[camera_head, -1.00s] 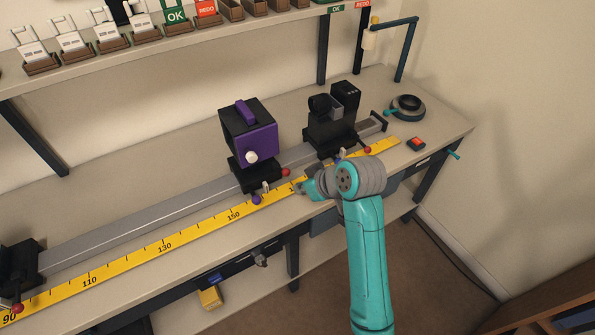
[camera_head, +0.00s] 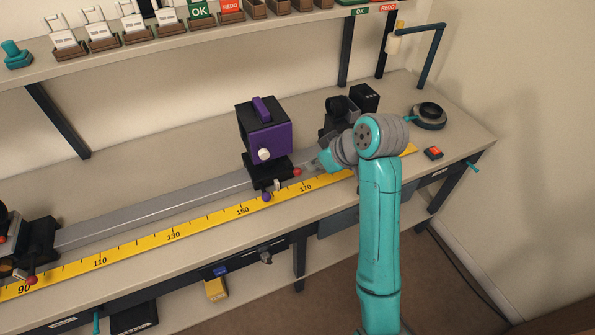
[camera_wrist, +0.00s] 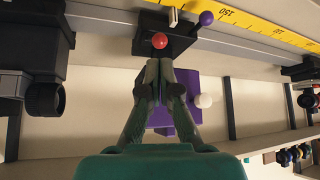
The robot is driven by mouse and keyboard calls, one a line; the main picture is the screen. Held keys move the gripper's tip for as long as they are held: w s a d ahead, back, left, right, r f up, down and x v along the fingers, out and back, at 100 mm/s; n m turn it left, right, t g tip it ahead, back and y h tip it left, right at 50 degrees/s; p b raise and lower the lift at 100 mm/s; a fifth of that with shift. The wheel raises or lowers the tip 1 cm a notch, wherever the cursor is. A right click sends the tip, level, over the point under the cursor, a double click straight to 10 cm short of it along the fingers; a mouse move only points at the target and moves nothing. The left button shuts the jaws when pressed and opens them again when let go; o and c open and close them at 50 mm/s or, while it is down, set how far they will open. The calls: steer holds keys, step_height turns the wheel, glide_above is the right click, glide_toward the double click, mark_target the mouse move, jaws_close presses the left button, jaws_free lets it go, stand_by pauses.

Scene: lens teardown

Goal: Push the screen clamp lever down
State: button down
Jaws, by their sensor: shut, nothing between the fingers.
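A black and purple box unit (camera_head: 266,139) with a white knob stands on a black carriage (camera_head: 266,174) on the rail. A red-ball lever (camera_head: 297,172) sticks out at the carriage's right; it also shows in the wrist view (camera_wrist: 160,41). A purple ball (camera_head: 266,197) sits at the carriage's front, beside a small pale tab. No label shows which part is the screen clamp lever. My gripper (camera_head: 309,167) is shut and empty, just right of the red ball. In the wrist view my fingertips (camera_wrist: 160,65) are just below the red ball in the picture; contact cannot be told.
Another black carriage unit (camera_head: 334,112) stands right of the box, partly behind my arm. A dark carriage (camera_head: 42,240) stands at the far left. The yellow scale (camera_head: 174,236) runs along the rail's front. The rail (camera_head: 150,209) between left carriage and box is clear.

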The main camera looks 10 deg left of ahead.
steer(key=shift+x, duration=3.05)
steer(key=shift+f, duration=0.1)
steer(key=shift+a+f, duration=0.1)
steer(key=shift+f, duration=0.05)
steer(key=shift+s+d+f, duration=0.3)
steer(key=shift+s+d, duration=0.1)
steer(key=shift+d, duration=0.2)
steer(key=shift+s+d+f, duration=0.3)
steer(key=shift+s+d, duration=0.15)
steer(key=shift+d, duration=0.15)
glide_toward(300, 172)
steer(key=s+d, duration=0.1)
steer(key=s+d+r, duration=0.1)
steer(key=d, duration=0.1)
steer(key=s+d+r, duration=0.1)
steer(key=shift+d, duration=0.2)
